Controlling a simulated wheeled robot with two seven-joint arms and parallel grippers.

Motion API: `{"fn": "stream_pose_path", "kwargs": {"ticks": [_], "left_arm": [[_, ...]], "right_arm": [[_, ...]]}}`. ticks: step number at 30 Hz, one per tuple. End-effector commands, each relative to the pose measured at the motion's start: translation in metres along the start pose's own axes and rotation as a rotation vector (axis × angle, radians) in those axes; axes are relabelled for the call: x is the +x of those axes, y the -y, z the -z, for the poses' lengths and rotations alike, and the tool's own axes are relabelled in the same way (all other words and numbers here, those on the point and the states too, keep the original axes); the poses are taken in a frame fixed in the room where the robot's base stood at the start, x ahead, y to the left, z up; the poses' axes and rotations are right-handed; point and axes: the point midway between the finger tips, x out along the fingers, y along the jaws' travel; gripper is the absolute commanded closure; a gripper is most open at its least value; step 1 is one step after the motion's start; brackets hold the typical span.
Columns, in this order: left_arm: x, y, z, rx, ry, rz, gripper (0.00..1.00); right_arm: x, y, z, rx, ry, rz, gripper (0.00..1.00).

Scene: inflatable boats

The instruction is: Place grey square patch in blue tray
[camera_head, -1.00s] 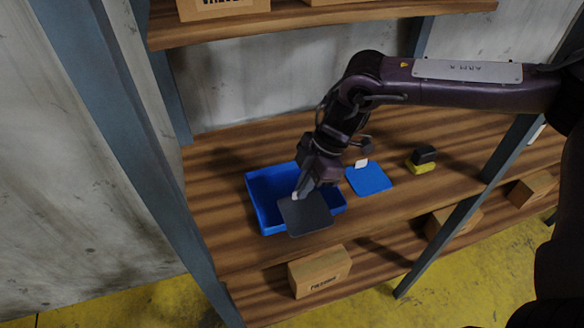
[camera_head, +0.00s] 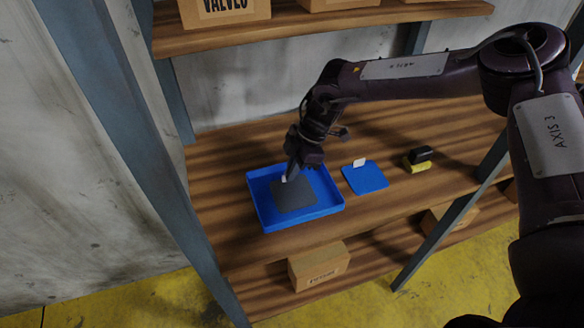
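The grey square patch (camera_head: 294,196) is inside the outline of the blue tray (camera_head: 325,207), low over its floor or lying on it; I cannot tell which. My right gripper (camera_head: 289,176) points down at the patch's far edge, at a small white tab there. Its fingers look closed on that tab, and the tray's back wall is partly behind the gripper. My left gripper is not in view.
A blue square patch (camera_head: 366,179) with a white tab lies right of the tray. A black and yellow block (camera_head: 418,160) stands further right on the wooden shelf (camera_head: 420,195). Cardboard boxes (camera_head: 320,264) sit on the lower shelf. A blue-grey post (camera_head: 140,130) stands at left.

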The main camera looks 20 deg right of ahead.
Motion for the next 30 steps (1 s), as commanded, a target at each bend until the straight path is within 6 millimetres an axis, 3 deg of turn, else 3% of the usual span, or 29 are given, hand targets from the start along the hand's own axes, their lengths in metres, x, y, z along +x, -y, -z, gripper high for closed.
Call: {"fn": "stream_pose_path", "kwargs": {"ticks": [4, 9, 10, 20, 26, 30], "left_arm": [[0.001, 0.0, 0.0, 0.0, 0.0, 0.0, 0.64], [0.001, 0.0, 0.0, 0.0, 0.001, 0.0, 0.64], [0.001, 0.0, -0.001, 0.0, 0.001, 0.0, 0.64], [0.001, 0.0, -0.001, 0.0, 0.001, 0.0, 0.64], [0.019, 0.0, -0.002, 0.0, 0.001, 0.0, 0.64], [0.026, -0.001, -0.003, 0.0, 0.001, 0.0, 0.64]], "right_arm": [[0.003, 0.0, -0.001, 0.001, -0.001, 0.0, 1.0], [0.002, 0.0, -0.001, 0.0, 0.0, 0.0, 0.76], [0.002, 0.0, -0.001, 0.0, 0.0, 0.0, 0.75], [-0.002, 0.0, 0.0, 0.0, 0.0, -0.001, 0.75], [-0.029, -0.002, -0.001, 0.0, -0.004, -0.007, 0.75], [-0.042, -0.001, -0.035, 0.007, -0.002, -0.004, 0.75]]}}
